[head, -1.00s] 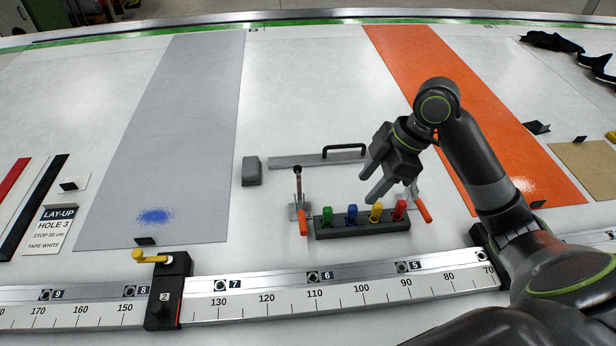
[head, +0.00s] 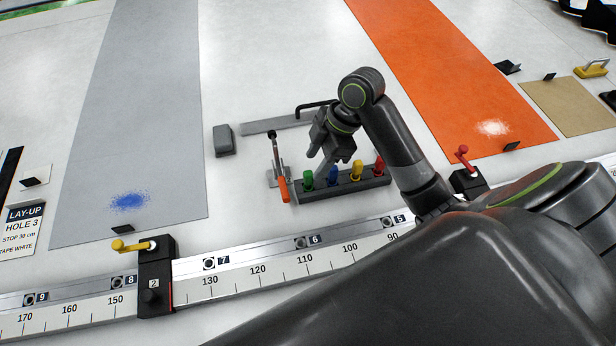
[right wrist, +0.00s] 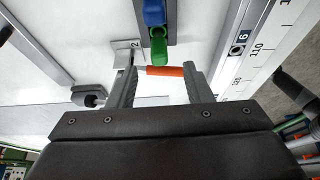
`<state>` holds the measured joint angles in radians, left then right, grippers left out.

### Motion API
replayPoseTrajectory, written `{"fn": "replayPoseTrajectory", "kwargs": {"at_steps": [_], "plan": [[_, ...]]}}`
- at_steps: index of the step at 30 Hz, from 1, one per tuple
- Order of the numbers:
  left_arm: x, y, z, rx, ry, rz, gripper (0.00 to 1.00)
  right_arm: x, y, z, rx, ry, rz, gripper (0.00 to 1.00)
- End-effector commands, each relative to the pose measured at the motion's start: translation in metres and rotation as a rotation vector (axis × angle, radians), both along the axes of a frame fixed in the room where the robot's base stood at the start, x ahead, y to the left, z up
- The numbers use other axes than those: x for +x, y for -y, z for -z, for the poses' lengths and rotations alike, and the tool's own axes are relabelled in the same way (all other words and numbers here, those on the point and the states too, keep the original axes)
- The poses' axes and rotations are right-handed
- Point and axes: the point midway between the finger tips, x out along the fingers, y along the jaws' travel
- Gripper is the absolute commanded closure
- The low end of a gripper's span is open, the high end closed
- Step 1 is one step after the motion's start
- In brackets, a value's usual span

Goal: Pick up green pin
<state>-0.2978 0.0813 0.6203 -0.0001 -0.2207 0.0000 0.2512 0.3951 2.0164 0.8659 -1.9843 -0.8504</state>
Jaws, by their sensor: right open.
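The green pin (head: 308,181) stands in the left end of a dark rack (head: 350,186), beside a blue, a yellow and a red pin. In the right wrist view the green pin (right wrist: 158,46) is at the top centre, just beyond my fingertips. My right gripper (head: 320,167) is over the rack's left part, close to the green and blue pins. In the right wrist view its two fingers (right wrist: 160,82) are spread with no pin between them. My left gripper is not in view.
A toggle clamp with an orange handle (head: 283,188) stands left of the rack; the handle shows between my fingers in the right wrist view (right wrist: 165,71). A grey block (head: 224,140) and a bar with a black handle lie behind. A ruler rail (head: 270,264) runs in front.

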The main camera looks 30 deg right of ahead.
Motion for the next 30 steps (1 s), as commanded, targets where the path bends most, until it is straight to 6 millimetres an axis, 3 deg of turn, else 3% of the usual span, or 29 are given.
{"fn": "replayPoseTrajectory", "kwargs": {"at_steps": [8,18,26,30], "plan": [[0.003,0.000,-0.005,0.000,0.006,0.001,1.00,0.001,-0.007,0.018,0.002,-0.003,0.001,0.55],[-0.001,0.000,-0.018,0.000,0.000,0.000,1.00,0.006,-0.020,0.060,0.002,-0.002,0.000,0.55],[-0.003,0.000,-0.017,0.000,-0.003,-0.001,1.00,0.007,-0.021,0.063,0.000,0.001,-0.001,0.55],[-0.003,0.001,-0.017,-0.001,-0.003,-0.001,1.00,0.007,-0.021,0.063,0.000,0.001,-0.001,0.73]]}}
